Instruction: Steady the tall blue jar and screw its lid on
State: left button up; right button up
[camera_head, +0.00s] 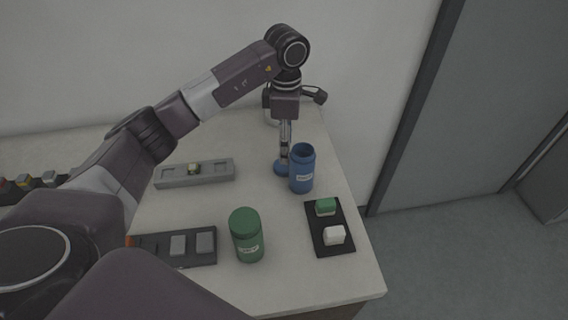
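A round blue lid (281,169) is just left of the jar, low near the table. My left gripper (284,157) points straight down at the lid, beside the jar. Its thin fingers are seen edge-on, so whether they are closed on the lid cannot be told. My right gripper is not in view.
A green jar (247,240) with its lid on stands in front. A black tray (320,238) holds a green and a white block. A grey slotted bar (220,172) and a dark tray (205,261) of grey blocks lie left. The table's right edge is close to the blue jar.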

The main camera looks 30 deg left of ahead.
aim_at(284, 167)
pick_arm(q)
jog(key=shift+f, duration=0.15)
notch_tip(284, 167, down, 6)
jog(key=shift+r+p, duration=0.1)
jog(key=shift+p, duration=0.55)
jog(key=shift+c, duration=0.2)
jog(key=c, duration=0.4)
